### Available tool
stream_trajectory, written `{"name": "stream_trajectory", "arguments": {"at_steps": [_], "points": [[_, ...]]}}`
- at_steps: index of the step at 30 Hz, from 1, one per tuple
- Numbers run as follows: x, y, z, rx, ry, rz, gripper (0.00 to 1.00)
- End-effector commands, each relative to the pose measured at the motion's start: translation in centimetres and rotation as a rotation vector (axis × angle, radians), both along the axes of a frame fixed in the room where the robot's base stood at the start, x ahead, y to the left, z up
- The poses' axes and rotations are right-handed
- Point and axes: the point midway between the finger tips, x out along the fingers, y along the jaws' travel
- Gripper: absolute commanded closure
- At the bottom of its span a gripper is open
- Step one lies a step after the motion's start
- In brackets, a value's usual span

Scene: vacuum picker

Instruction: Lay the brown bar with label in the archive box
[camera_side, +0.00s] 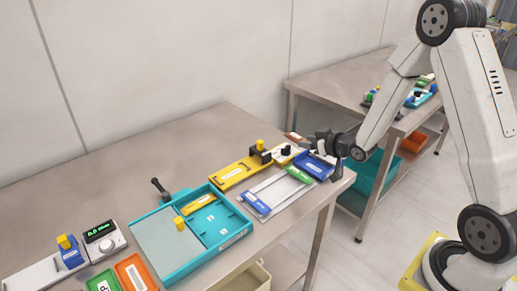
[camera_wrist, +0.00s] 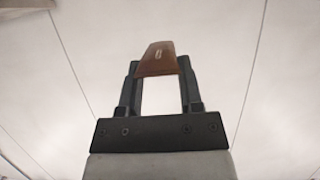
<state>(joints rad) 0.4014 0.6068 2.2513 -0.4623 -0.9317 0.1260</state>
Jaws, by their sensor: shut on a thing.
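The brown bar (camera_wrist: 157,62) sits across the tips of my gripper (camera_wrist: 157,74) in the wrist view, with a small pale mark on its face. My gripper is shut on it. In the side view the bar (camera_side: 293,136) shows as a small brown piece at the tip of my gripper (camera_side: 302,138), which points left above the far right part of the table. Which container is the archive box I cannot tell for sure; a blue box (camera_side: 326,158) with a white label stands just below and right of my gripper, and a teal tray (camera_side: 240,219) stands mid-table.
Near my gripper are a yellow plate (camera_side: 232,176) with a dark clamp and a grey board (camera_side: 262,187) with blue and green pieces. An orange tray (camera_side: 151,266) and a small display unit (camera_side: 100,231) stand at the front left. The table's back left is clear.

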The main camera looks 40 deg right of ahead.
Motion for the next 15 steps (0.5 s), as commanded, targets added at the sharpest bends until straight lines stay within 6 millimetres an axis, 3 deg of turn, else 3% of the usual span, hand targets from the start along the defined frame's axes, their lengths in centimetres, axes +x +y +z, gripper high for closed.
{"name": "stream_trajectory", "arguments": {"at_steps": [1, 7, 15], "points": [[-0.1, -1.4, -0.5, 0.001, 0.002, -0.007, 1.0], [-0.7, -5.2, -2.0, 0.005, 0.006, -0.004, 1.0], [-1.3, -7.5, -3.0, 0.008, 0.011, 0.001, 1.0]]}}
